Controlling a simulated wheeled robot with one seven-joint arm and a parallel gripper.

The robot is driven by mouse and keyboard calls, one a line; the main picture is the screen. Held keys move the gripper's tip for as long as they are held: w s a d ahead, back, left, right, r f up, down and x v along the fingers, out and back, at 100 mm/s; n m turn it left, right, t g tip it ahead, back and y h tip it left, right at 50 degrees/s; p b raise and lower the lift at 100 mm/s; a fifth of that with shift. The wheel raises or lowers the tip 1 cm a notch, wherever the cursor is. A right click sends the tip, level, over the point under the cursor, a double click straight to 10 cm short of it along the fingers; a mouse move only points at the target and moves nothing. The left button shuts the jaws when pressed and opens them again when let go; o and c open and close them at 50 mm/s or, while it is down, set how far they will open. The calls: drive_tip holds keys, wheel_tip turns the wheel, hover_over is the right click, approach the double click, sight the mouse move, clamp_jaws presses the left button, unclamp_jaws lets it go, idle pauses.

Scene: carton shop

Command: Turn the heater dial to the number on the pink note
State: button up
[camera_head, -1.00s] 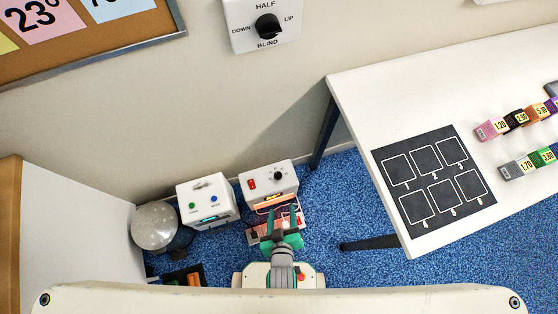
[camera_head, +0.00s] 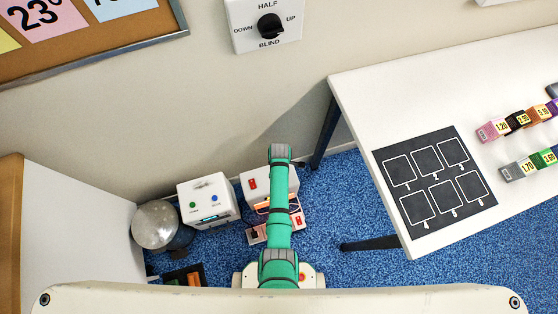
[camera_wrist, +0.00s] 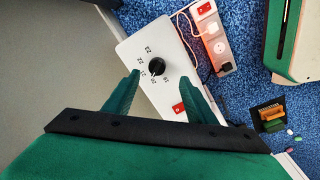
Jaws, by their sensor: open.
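The heater is a white box (camera_head: 252,178) on the floor against the wall, with a red switch. My green arm covers its dial in the head view. In the wrist view the heater's white face (camera_wrist: 137,47) shows a black dial (camera_wrist: 156,67) with numbers around it, too small to read surely. My gripper (camera_wrist: 158,92) is open, its green fingers on either side of the dial's near side, apart from it. The pink note (camera_head: 46,17) on the cork board at the top left reads 23°.
A white table (camera_head: 360,95) stands right. A blind switch (camera_head: 264,25) is on the wall.

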drive_tip(key=shift+n+g, duration=0.4)
drive_tip(key=shift+w+a+f, duration=0.1)
drive_tip(key=shift+w+f, duration=0.2)
drive_tip(key=shift+f, duration=1.35)
drive_tip(key=shift+w+a+f, duration=0.1)
drive_tip(key=shift+w+f, duration=0.2)
drive_tip(key=shift+f, duration=1.3)
drive_tip(key=shift+w+a+f, duration=0.1)
drive_tip(key=shift+w+f, duration=0.2)
drive_tip(key=shift+f, duration=1.35)
drive_tip(key=c, duration=1)
drive_tip(key=shift+c, duration=0.2)
